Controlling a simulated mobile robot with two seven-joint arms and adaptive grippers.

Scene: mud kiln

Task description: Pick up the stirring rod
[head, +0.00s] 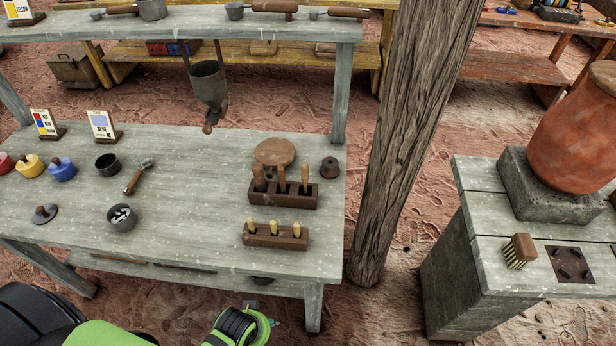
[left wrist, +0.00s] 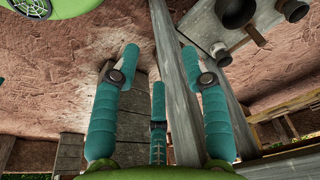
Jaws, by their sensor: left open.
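No thing in view is clearly a single stirring rod. In the head view, a dark wooden rack (head: 284,198) on the long grey table holds several upright wooden-handled tools (head: 282,180). In front of it, a lower brown rack (head: 275,240) holds several short yellow-tipped sticks (head: 273,227). I cannot tell whether any of these is the rod. My left gripper shows in the left wrist view (left wrist: 160,70), its teal fingers spread with nothing between them. In the head view, its wrist is low, below the table's front edge, and its fingers are mostly hidden. My right gripper is not in view.
The grey table (head: 180,215) also bears colour pots (head: 62,170), dark cups (head: 122,217), a scoop (head: 138,178) and a round wooden lid (head: 275,152). A thick wooden post (head: 405,130) stands right of it. Another bench (head: 490,250) carries a brush (head: 520,250) and a clay jar (head: 575,140).

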